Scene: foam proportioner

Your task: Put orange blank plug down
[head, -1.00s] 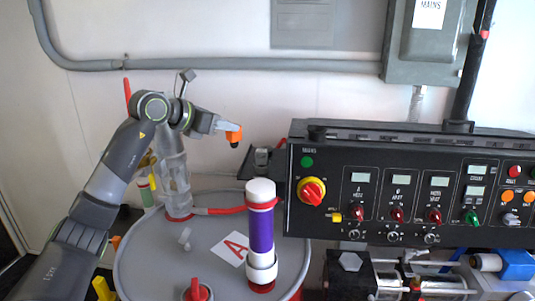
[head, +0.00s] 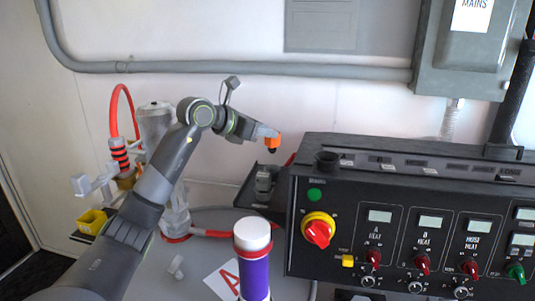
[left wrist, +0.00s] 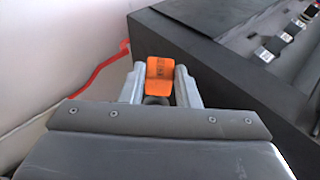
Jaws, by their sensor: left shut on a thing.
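The orange blank plug (head: 272,142) is in my left gripper (head: 268,133), held in the air behind the left end of the black control panel. Its dark end points down. In the left wrist view the orange plug (left wrist: 160,70) sits between the two grey fingers (left wrist: 160,88), which touch its sides. Below it in the head view is a dark bracket or tray (head: 262,185) at the panel's left side, with a gap between plug and bracket. My right gripper is not in view.
The control panel (head: 400,215) with knobs and displays fills the right. A purple cylinder with white cap (head: 253,255) stands on the grey drum lid in front. A red hose (head: 203,232) runs behind. A yellow bin (head: 92,221) is at left.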

